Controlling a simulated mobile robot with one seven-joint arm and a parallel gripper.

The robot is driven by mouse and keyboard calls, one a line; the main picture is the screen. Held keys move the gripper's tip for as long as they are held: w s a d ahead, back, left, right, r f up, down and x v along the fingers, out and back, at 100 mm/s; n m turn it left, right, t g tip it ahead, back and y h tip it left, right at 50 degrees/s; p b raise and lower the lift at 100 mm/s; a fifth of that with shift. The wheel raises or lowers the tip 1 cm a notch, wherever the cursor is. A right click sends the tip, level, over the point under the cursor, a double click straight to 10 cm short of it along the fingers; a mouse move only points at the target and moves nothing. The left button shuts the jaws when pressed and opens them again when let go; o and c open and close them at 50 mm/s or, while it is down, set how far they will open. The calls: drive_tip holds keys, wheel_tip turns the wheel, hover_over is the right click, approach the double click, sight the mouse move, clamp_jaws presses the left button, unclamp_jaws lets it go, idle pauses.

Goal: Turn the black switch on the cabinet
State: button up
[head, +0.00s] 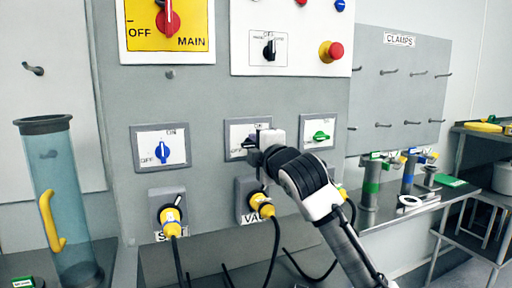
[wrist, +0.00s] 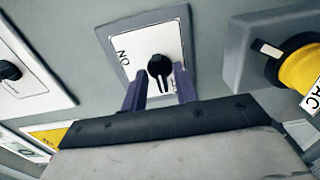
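The black switch (wrist: 160,70) shows in the wrist view on a white plate with an ON label. Its knob is in line with that label's far side from my fingers only roughly; its exact setting is hard to read. In the head view its plate (head: 235,131) is in the middle of the cabinet's row of three switches, and my gripper hides most of it. My gripper (wrist: 160,92) is open, with one purple finger on each side of the knob's near end. I cannot tell whether the fingers touch the knob. It also shows in the head view (head: 254,150).
A blue switch (head: 162,152) is to the left and a green switch (head: 320,136) to the right. Yellow plugs (head: 170,220) with black cables sit below. Above are a red main switch (head: 168,18), another black knob (head: 269,49) and a red button (head: 331,51).

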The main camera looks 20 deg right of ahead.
clamp_jaws()
drive_tip(key=shift+m, duration=0.4)
drive_tip(key=m, duration=0.2)
drive_tip(key=shift+a+m, duration=0.1)
drive_tip(key=shift+m, duration=0.3)
drive_tip(key=m, duration=0.3)
drive_tip(key=shift+m, duration=0.3)
drive_tip(key=m+p, duration=0.1)
drive_tip(key=m, duration=0.4)
drive_tip(key=shift+p, duration=0.3)
drive_tip(key=m+p, duration=0.1)
drive_tip(key=m, duration=0.4)
drive_tip(key=shift+m+p, duration=0.3)
drive_tip(key=shift+p, duration=0.05)
drive_tip(key=shift+f, duration=0.1)
